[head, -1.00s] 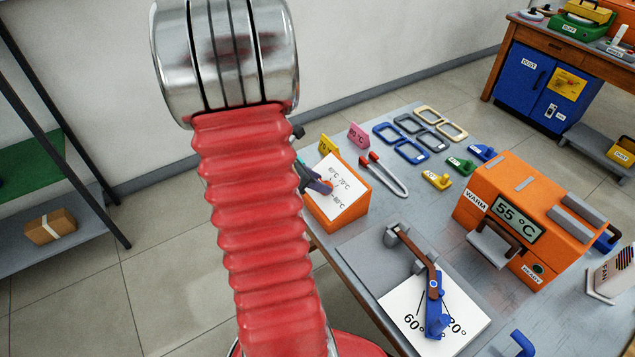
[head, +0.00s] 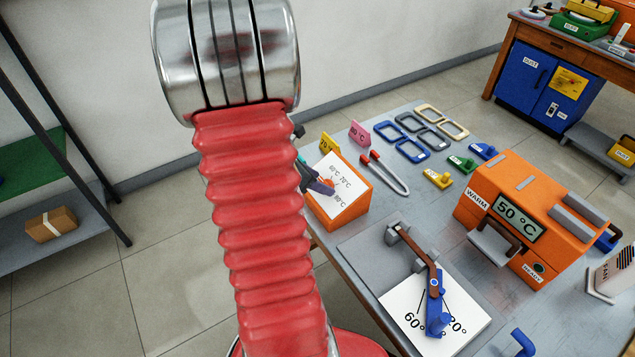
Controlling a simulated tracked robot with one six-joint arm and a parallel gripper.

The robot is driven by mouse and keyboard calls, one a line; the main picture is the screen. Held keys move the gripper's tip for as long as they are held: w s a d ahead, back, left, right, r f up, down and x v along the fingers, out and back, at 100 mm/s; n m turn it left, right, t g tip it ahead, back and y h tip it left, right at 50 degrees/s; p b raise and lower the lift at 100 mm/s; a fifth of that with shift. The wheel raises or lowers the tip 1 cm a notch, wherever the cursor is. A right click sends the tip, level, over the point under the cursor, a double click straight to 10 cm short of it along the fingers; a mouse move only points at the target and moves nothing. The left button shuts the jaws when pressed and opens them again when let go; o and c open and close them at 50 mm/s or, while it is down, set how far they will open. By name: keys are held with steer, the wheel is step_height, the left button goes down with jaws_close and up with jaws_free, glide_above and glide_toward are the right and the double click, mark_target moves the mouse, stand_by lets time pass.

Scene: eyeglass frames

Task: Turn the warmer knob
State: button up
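The knob box (head: 334,214) is an orange wedge at the table's left edge, with a white dial face (head: 350,180) marked 60, 70 and 80 °C. A small orange knob (head: 328,183) shows at the dial's left side, mostly hidden. My gripper (head: 322,187) is at the knob, coming from the left behind my red arm. Whether its fingers are closed on the knob is too small to tell. The orange warmer (head: 470,212) stands at the right, and its display (head: 518,218) reads 50 °C.
Yellow and pink temperature tags (head: 359,133) stand close behind the box.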

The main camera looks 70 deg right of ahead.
steer(key=shift+r, duration=0.15)
steer(key=v, duration=1.3)
steer(key=shift+w+a, duration=0.15)
steer(key=shift+a, duration=0.15)
stand_by(0.3)
steer(key=w+a+r+m+t+y, duration=0.1)
steer(key=w+a+m+t, duration=0.2)
steer(key=a, duration=0.4)
steer(key=w+a+r+m+t+y, duration=0.1)
steer(key=w+a+m, duration=0.35)
steer(key=a, duration=0.25)
steer(key=w+a+r+m+t+y, duration=0.1)
steer(key=w+a+m+t, duration=0.15)
steer(key=a+m, duration=0.35)
steer(key=w+a+r+n+t+y, duration=0.1)
steer(key=a+r+t, duration=0.1)
steer(key=a, duration=0.8)
steer(key=w+a+r+n+t+y, duration=0.1)
steer(key=a+r, duration=0.4)
steer(key=a, duration=0.5)
steer(key=shift+a+r+n+t+y, duration=0.15)
steer(key=shift+r+n+t+y, duration=0.2)
steer(key=shift+n+t, duration=0.35)
